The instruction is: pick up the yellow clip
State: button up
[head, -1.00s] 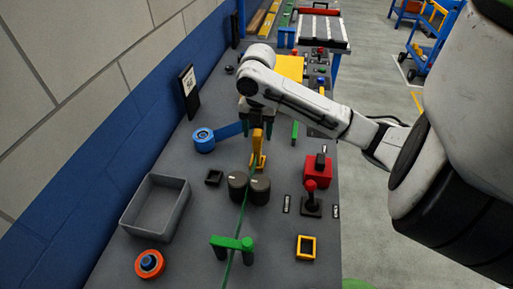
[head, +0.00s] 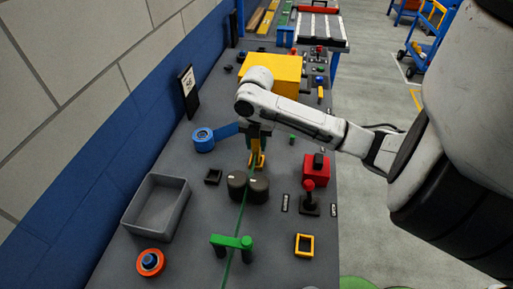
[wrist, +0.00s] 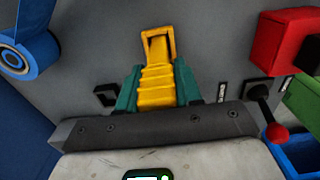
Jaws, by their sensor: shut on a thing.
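The yellow clip (head: 257,158) stands on the grey bench top, behind two dark round knobs, its looped end towards the near side. It also shows in the wrist view (wrist: 158,87), its ribbed body between two teal fingers. My gripper (head: 256,137) reaches down onto its upper part. In the wrist view my gripper (wrist: 156,78) is shut on the ribbed body from both sides. The looped end sticks out beyond the fingertips. Whether the clip is clear of the bench I cannot tell.
Two dark knobs (head: 258,190) with a green line between them sit close in front of the clip. A blue roll (head: 203,139) lies left, a red box (head: 316,172) right. A grey tray (head: 153,222) and green handle (head: 232,242) stand nearer.

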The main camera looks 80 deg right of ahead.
grip_shut()
jog(key=shift+r, duration=0.1)
jog(key=shift+r, duration=0.5)
jog(key=s+a+r+b, duration=0.1)
jog(key=s+r+b, duration=0.1)
jog(key=s+r, duration=0.9)
jog(key=s, duration=0.3)
jog(key=shift+r+b, duration=0.35)
jog(key=shift+r, duration=0.05)
